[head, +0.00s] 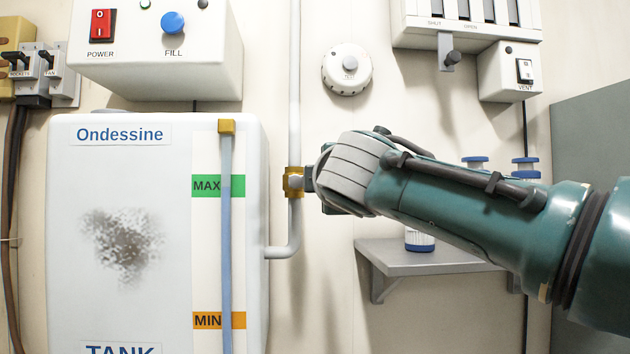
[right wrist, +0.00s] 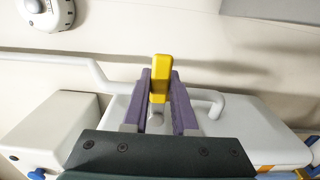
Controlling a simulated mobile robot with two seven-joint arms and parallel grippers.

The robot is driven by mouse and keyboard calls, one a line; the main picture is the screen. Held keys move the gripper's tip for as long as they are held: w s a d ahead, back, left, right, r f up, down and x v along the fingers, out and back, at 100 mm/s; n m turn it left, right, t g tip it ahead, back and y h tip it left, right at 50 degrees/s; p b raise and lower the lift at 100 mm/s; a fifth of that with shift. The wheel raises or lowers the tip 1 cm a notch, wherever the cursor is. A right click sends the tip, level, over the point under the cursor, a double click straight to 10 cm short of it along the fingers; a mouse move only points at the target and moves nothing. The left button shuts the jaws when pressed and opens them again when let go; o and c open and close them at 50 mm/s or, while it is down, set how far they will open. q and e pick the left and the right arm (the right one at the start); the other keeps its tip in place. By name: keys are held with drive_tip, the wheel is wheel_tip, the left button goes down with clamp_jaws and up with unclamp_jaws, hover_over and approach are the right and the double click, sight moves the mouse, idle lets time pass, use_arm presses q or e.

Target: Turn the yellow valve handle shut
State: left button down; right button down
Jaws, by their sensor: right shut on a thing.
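The yellow valve handle (right wrist: 160,82) stands between the two purple fingers of my right gripper (right wrist: 161,76) in the right wrist view. The fingers are closed on it, and its yellow end sticks out a little past their tips. In the head view, the brass-yellow valve (head: 292,184) sits on the white vertical pipe (head: 294,80), right of the tank. My right gripper (head: 308,180) reaches it from the right. The wrist hides most of the fingers and handle there, so I cannot tell the handle's exact angle. My left gripper is not in view.
The white Ondessine tank (head: 75,190) with its level tube (head: 226,270) stands left of the valve. A round dial (head: 347,69) is on the wall above. A grey shelf (head: 415,258) with a blue-capped bottle is below my arm. The POWER and FILL box (head: 155,75) hangs upper left.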

drive_tip(key=c, duration=0.7)
unclamp_jaws()
drive_tip(key=shift+s, duration=0.15)
drive_tip(key=s+b, duration=0.5)
drive_tip(key=s, duration=0.4)
drive_tip(key=shift+s+d, duration=0.2)
drive_tip(key=shift+s, duration=0.15)
